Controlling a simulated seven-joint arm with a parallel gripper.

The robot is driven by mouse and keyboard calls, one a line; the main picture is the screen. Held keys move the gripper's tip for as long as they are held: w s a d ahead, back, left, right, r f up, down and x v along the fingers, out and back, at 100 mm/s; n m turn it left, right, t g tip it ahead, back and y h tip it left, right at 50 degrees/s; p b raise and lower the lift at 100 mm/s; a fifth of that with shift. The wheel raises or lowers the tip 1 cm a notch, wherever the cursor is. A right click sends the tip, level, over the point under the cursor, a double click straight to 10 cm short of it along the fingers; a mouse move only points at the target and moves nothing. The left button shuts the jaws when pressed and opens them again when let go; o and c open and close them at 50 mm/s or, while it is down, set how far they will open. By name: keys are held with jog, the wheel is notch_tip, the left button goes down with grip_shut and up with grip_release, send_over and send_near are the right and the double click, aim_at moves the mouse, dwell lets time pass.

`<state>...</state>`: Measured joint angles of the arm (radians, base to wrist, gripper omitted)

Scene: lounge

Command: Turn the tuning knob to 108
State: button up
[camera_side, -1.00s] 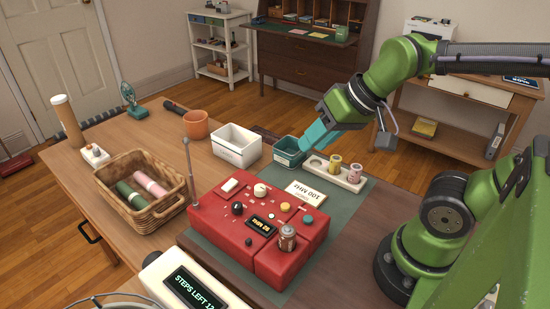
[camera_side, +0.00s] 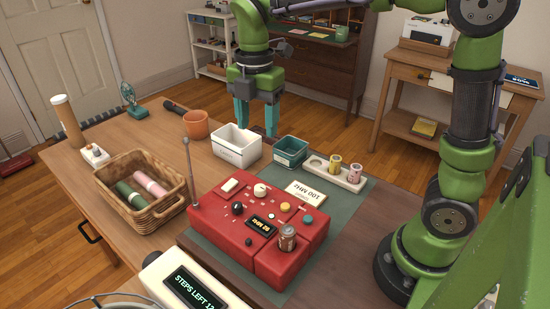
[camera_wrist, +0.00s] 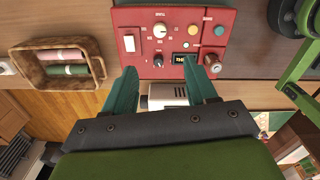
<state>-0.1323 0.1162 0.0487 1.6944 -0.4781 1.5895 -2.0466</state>
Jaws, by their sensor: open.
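The red control panel (camera_side: 222,228) sits on the table. It carries a large white knob (camera_side: 261,190), which also shows in the wrist view (camera_wrist: 159,31) with a pointer mark. A small display (camera_side: 262,224) with yellow digits is lit, too small to read surely. My gripper (camera_side: 256,132) is open and empty, fingers pointing down, up behind the panel and apart from it. In the wrist view, the panel lies beyond its fingertips (camera_wrist: 165,85).
A white bin (camera_side: 221,151), teal bin (camera_side: 278,153), lettered card (camera_side: 305,193) and holder with cans (camera_side: 319,166) stand behind. A basket (camera_side: 129,213) is left. The "STEPS LEFT 12" box (camera_side: 166,277) is in front.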

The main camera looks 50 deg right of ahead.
aim_at(260, 187)
notch_tip(260, 187, down, 17)
jog(key=shift+r, duration=0.1)
dwell(0.3)
jog(key=c, duration=1.1)
jog(key=shift+o, duration=0.2)
